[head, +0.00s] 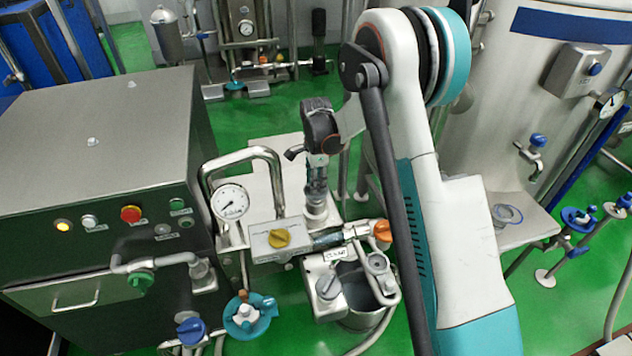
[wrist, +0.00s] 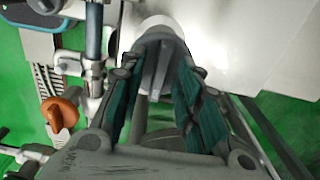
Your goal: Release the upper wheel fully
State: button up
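My gripper (head: 316,180) points down in the middle of the head view, above a pale upright fitting (head: 316,208). In the wrist view its two teal-padded fingers (wrist: 160,75) stand apart, one on each side of a grey ribbed piece (wrist: 155,62). This piece sits in front of a round white part (wrist: 165,25) and may be the upper wheel; I cannot tell for sure. The fingers cover its sides, and contact with the pads is hard to make out. A teal handwheel (head: 247,314) shows lower down in the head view.
A control cabinet (head: 95,150) fills the left; a steel tank (head: 500,110) stands right.

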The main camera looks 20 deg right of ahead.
jog(key=shift+c, duration=0.6)
grip_shut()
jog(key=n+b, duration=0.1)
jog(key=n, duration=0.3)
jog(key=shift+n, duration=0.4)
jog(key=n+b, duration=0.1)
jog(key=n, duration=0.3)
jog(key=shift+n, duration=0.3)
jog(key=n, duration=0.4)
jog(key=shift+b, duration=0.35)
jog(key=shift+n, duration=2.2)
